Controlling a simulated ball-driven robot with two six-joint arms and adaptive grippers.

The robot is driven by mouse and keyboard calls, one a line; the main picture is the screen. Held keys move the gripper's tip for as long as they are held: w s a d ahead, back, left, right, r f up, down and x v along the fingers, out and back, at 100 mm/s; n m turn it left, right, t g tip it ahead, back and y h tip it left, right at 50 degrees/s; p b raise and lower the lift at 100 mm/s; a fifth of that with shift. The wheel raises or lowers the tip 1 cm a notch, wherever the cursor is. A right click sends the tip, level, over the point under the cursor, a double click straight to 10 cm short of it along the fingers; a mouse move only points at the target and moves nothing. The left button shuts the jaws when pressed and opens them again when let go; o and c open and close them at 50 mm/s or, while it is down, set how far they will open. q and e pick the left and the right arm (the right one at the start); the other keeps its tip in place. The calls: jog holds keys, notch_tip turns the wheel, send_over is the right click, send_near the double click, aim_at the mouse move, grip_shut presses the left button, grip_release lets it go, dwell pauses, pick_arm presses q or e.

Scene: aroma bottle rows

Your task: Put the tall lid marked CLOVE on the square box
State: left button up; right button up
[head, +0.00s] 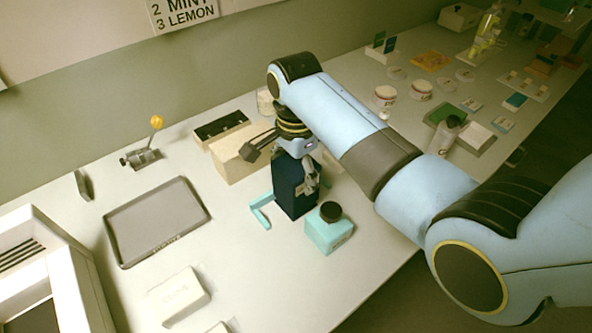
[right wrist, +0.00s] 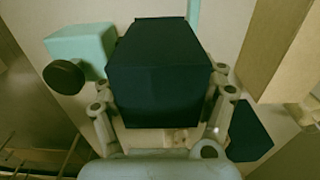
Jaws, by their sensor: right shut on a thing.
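A tall dark navy box-shaped piece (head: 293,188) stands upright mid-table; I see no readable mark on it. My right gripper (head: 308,178) is shut on it, and in the right wrist view the same navy piece (right wrist: 163,85) sits between both fingers. Whether its bottom touches the table cannot be told. A second dark navy shape (right wrist: 250,132) shows beside the right finger in the right wrist view. My left gripper is not in view.
A grey tray (head: 157,221) lies left. Table between tray and bracket is clear.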

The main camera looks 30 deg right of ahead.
jog(key=shift+f, duration=0.85)
dwell(0.9)
jog(key=o, duration=1.3)
jog(key=shift+c, duration=0.2)
jog(key=shift+r, duration=0.1)
jog(key=shift+r+p, duration=1.15)
jog(key=shift+r, duration=3.3)
jog(key=shift+f, duration=0.1)
